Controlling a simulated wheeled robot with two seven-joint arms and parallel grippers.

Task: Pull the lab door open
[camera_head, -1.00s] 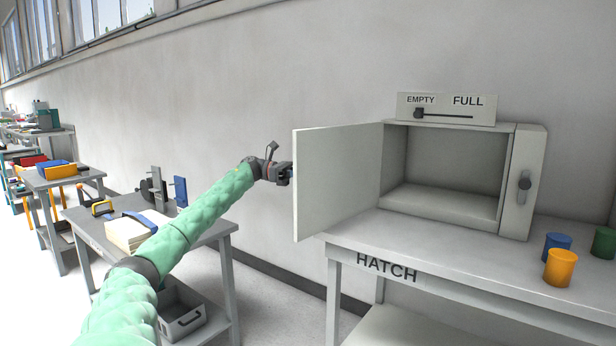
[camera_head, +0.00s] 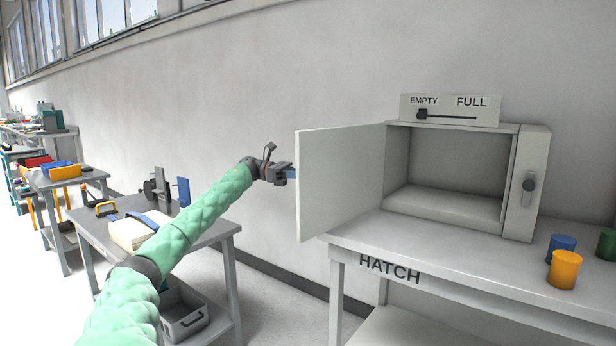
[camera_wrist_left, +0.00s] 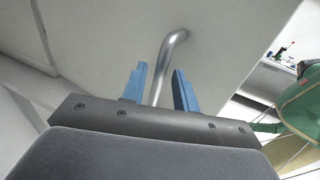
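The lab door (camera_head: 340,180) is the pale grey door of a box-shaped hatch cabinet. It stands swung wide open to the left, and the cabinet inside (camera_head: 455,170) looks empty. My left gripper (camera_head: 288,172) is at the outer face of the door, near its free edge. In the left wrist view the curved metal door handle (camera_wrist_left: 172,48) runs down between the two blue fingers of this gripper (camera_wrist_left: 160,88). The fingers are apart, with a gap visible on both sides of the handle. The handle is hidden in the head view. My right gripper is not in view.
The cabinet stands on a grey table marked HATCH (camera_head: 450,262). A blue cup (camera_head: 562,243), an orange cup (camera_head: 564,270) and a green cup (camera_head: 607,243) stand right of it. Another bench (camera_head: 95,235) is below my left arm. Bare wall lies behind the door.

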